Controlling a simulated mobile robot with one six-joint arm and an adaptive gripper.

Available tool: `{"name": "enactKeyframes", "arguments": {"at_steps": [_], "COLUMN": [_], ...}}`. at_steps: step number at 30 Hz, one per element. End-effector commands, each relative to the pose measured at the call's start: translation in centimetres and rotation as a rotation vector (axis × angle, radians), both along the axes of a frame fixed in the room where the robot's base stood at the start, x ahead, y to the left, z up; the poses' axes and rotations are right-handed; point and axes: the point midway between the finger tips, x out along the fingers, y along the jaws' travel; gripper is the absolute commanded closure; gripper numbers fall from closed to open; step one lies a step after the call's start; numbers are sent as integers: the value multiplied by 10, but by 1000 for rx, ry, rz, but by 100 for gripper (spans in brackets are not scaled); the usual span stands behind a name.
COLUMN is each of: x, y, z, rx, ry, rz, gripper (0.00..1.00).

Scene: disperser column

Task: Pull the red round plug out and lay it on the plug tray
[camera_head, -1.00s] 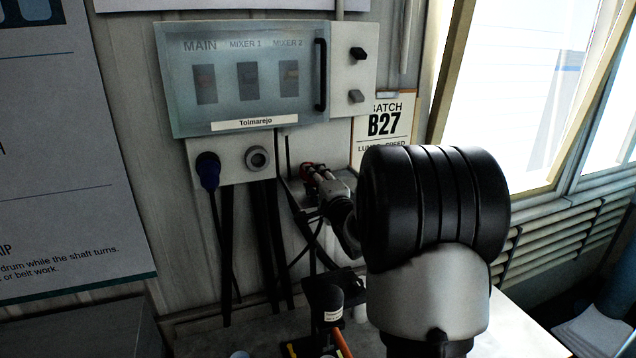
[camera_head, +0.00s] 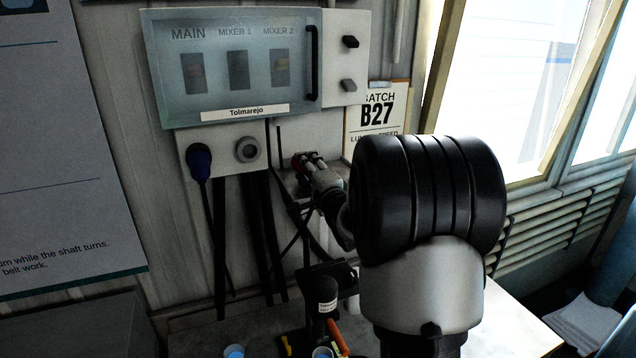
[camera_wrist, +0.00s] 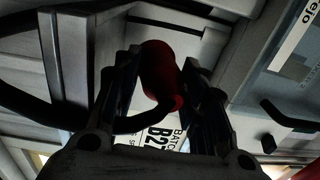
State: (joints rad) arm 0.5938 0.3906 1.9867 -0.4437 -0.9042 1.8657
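The red round plug (camera_wrist: 160,72) shows in the wrist view between the two fingers of my gripper (camera_wrist: 163,80). A dark cable runs from its lower end to the left. The fingers lie close along both its sides; I cannot tell whether they press on it. In the head view my gripper (camera_head: 308,164) is at the wall, right of the grey socket plate, with bits of red (camera_head: 299,160) at its fingers. Whether the plug is seated in a socket is hidden. The plug tray cannot be made out.
A blue plug (camera_head: 200,160) with a hanging cable and an empty round socket (camera_head: 247,149) are on the plate under the clear-covered switch box (camera_head: 235,65). A bench (camera_head: 205,338) below holds a dark stand (camera_head: 325,290) and small items. The B27 sign (camera_head: 378,115) hangs beside my gripper.

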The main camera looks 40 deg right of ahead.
Motion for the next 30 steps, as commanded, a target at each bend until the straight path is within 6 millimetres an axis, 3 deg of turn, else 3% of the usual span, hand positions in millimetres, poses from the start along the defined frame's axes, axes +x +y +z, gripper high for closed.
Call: {"name": "enactKeyframes", "arguments": {"at_steps": [1, 6, 15, 21, 30], "x": [-14, -51, -102, -112, -112], "y": [3, 12, 25, 28, 29], "z": [-27, -23, -13, -10, -8], "rx": [21, 16, 10, 7, 6], "ry": [53, 45, 26, 18, 15], "rz": [-3, -5, -5, -3, -3], "gripper": [43, 47, 43, 43, 43]}}
